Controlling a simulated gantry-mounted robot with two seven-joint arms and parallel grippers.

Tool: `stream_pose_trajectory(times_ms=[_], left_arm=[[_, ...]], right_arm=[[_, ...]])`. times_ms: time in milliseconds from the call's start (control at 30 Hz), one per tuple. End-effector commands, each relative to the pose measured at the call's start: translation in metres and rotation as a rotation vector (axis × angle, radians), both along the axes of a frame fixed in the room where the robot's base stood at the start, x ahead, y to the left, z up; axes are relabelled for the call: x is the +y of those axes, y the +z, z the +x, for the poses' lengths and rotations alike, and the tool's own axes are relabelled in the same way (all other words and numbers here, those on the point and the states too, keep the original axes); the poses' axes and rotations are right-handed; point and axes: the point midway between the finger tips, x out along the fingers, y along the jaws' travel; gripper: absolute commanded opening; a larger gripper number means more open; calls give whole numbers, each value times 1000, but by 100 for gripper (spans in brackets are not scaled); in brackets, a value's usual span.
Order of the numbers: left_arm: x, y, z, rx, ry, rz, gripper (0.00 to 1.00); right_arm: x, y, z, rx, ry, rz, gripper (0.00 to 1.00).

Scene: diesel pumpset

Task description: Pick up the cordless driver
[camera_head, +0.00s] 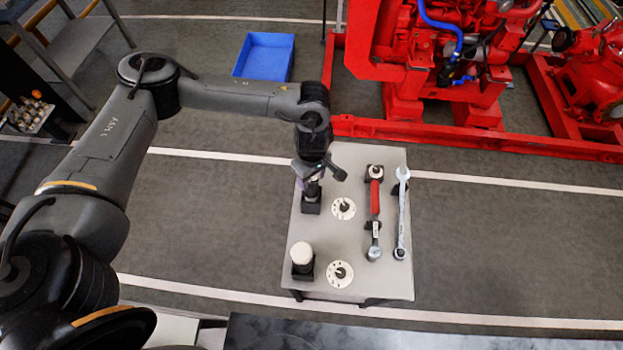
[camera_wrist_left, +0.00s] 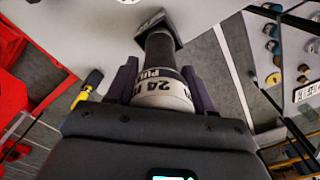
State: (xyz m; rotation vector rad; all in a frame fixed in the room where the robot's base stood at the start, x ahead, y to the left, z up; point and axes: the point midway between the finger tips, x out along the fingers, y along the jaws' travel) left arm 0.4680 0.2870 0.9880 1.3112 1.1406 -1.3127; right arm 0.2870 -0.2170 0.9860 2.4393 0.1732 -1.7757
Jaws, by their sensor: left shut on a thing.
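The cordless driver is a dark handle with a light band of black lettering (camera_wrist_left: 162,92) in the left wrist view. It runs to a dark square block (camera_wrist_left: 158,30) at its far end, over the grey table. My left gripper (camera_head: 314,178) is shut on the driver, with a purple finger on each side of the lettered band in the left wrist view (camera_wrist_left: 162,88). In the head view the gripper hides most of the driver, above a dark block (camera_head: 311,207) at the table's left side. I cannot tell whether the driver is clear of the table. My right gripper is not in view.
The small grey table (camera_head: 385,285) also holds a white-topped cylinder (camera_head: 302,254) in a black holder, two white discs (camera_head: 343,208) (camera_head: 340,273), a red-handled tool (camera_head: 375,203) and a wrench (camera_head: 401,215). A red pumpset (camera_head: 450,125) and blue bin (camera_head: 264,56) stand beyond.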

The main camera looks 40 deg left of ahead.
Motion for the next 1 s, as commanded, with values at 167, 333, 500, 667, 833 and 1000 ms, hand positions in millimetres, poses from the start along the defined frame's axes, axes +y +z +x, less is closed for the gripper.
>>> stream_pose_trajectory(times_ms=[167, 333, 500, 667, 833, 1000], left_arm=[[-1, 8, 1, -4, 0, -2, 0], [0, 24, 2, -5, 1, -3, 0], [-1, 48, 2, -7, 0, -2, 0], [-1, 79, 2, -8, -2, -1, 0], [0, 107, 2, -7, -2, 0, 0], [0, 134, 2, -7, -1, 0, 0]], right_arm=[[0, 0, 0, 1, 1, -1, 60], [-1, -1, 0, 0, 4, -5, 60], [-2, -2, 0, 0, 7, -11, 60], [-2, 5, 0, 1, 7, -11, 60], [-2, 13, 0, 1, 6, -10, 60], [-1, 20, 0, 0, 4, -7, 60]])
